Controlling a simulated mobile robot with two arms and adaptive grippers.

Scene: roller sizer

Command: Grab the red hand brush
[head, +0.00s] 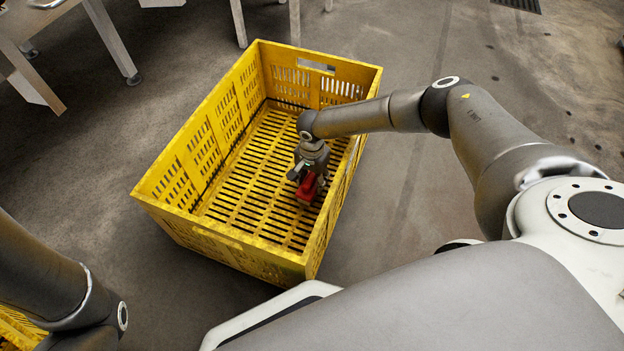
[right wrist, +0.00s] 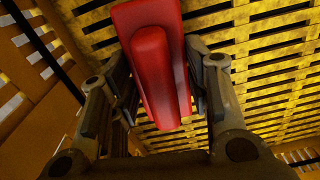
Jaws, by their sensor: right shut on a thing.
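The red hand brush (head: 307,187) is inside the yellow crate (head: 175,218), low near the slatted floor and toward the right wall. My right gripper (head: 303,178) reaches down into the crate and is shut on the brush. In the right wrist view the brush (right wrist: 155,65) lies between the two fingers of the right gripper (right wrist: 160,90), which close on its sides. I cannot tell whether the brush touches the crate floor. My left arm shows at the lower left of the head view, but its gripper is out of the picture.
The crate walls stand around my right gripper, with the right wall close to it. The rest of the crate floor is bare. Part of another yellow crate (head: 15,330) shows at the lower left. Metal legs (head: 112,40) stand at the back left. Concrete floor (head: 400,215) lies around.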

